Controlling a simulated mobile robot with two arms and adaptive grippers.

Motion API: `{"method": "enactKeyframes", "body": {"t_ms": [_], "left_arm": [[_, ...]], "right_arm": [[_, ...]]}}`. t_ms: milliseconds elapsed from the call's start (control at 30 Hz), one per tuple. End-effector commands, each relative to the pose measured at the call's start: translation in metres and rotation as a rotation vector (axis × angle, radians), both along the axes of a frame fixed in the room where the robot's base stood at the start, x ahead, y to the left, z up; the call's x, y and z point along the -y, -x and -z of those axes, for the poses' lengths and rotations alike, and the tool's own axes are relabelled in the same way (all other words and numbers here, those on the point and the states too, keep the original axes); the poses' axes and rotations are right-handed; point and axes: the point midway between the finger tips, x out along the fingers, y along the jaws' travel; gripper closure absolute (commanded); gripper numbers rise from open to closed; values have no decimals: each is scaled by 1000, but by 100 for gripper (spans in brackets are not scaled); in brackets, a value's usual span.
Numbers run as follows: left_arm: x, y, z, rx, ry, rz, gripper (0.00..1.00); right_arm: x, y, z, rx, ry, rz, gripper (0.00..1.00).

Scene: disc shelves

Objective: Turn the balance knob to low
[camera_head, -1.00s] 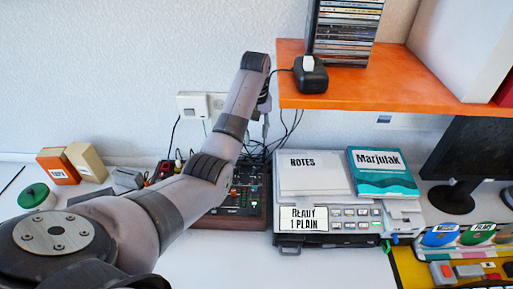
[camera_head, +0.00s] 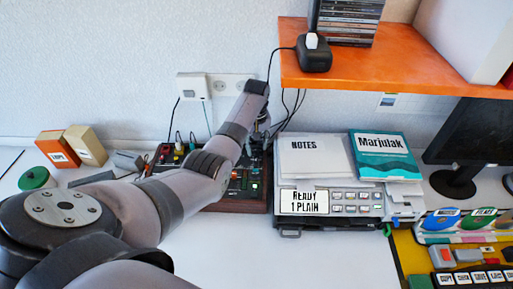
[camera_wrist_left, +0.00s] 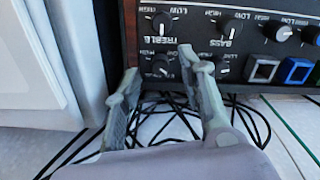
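The dark mixer (camera_head: 238,190) with wooden sides stands on the white table, partly hidden by my left arm. In the left wrist view its panel (camera_wrist_left: 200,12) appears upside down, with black knobs marked TREBLE, BASS, HIGH and LOW. I cannot read a balance label. My left gripper (camera_head: 261,134) is at the mixer's back right edge. In the left wrist view the left gripper (camera_wrist_left: 163,62) is open, its two fingers spread. A black knob (camera_wrist_left: 161,67) shows between the fingertips; I cannot tell if they touch it. My right gripper is not in view.
Black cables (camera_wrist_left: 165,115) lie behind the mixer. A grey device (camera_head: 330,205) with NOTES papers and a teal book (camera_head: 383,157) stands to its right. An orange shelf (camera_head: 390,80) overhangs at upper right. White table in front is clear.

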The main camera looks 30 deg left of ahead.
Motion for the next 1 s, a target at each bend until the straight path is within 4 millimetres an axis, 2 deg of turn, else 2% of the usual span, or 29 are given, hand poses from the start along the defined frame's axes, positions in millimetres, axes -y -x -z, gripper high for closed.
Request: {"method": "enactKeyframes", "body": {"t_ms": [200, 500, 1000], "left_arm": [[0, 0, 17, 0, 0, 1, 63], [0, 0, 19, 1, 0, 1, 64], [0, 0, 19, 1, 0, 0, 97]], "right_arm": [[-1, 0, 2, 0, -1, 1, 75], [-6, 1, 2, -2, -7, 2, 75], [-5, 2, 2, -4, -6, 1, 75]]}}
